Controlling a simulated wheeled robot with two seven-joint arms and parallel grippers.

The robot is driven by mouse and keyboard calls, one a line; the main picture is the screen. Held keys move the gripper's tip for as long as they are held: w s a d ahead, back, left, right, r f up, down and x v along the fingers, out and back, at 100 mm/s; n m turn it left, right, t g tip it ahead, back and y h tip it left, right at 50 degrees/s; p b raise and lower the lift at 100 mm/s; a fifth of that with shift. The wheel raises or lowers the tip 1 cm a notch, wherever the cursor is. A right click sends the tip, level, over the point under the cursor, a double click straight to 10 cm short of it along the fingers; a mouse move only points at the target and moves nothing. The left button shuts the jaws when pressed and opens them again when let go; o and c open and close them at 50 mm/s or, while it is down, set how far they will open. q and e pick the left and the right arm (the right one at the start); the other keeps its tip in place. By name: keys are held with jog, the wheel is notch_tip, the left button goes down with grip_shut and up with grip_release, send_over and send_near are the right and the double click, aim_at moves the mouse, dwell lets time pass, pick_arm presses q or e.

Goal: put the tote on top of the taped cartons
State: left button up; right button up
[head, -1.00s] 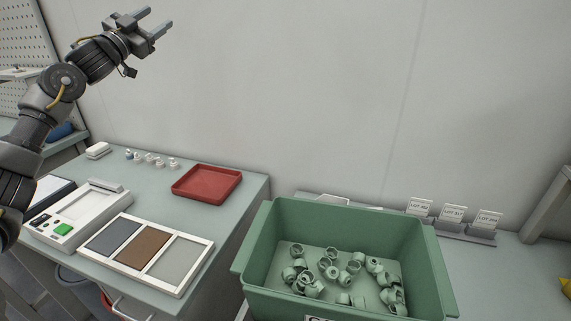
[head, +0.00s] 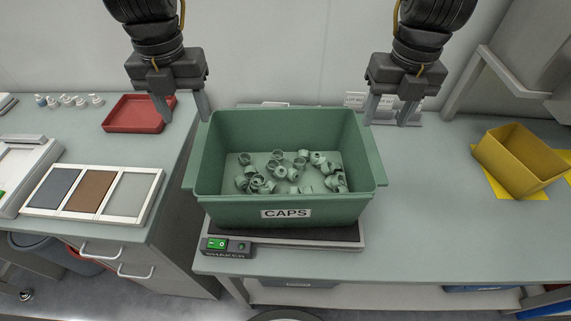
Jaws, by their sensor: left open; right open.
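The green tote (head: 286,208), labelled CAPS, stands upright on the shaker plate (head: 347,236) at the front of the middle table. Several grey-green caps (head: 262,184) lie loose on its floor. My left gripper (head: 184,112) is open above the tote's left end, near the left rim. My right gripper (head: 389,113) is open above the tote's right end, near the right rim. I cannot tell if any finger touches the tote. No taped cartons show in this view.
A red tray (head: 138,114) and a three-panel board (head: 92,193) are on the left bench. Small lot signs (head: 382,101) stand behind my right gripper. Bare tabletop (head: 430,200) lies right of the tote.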

aim_at(198, 147)
pick_arm(q)
jog(key=shift+f, duration=0.6)
pick_arm(e)
jog(key=shift+f, duration=0.6)
pick_arm(q)
notch_tip(198, 147, down, 10)
jog(key=shift+r, duration=0.15)
pick_arm(e)
jog(key=f, duration=0.9)
jog(key=shift+a+f, duration=0.3)
pick_arm(q)
jog(key=shift+c, duration=0.4)
pick_arm(e)
jog(key=shift+c, duration=0.4)
pick_arm(q)
grip_shut()
pick_arm(e)
grip_shut()
pick_arm(q)
jog(key=shift+w+r, duration=0.1)
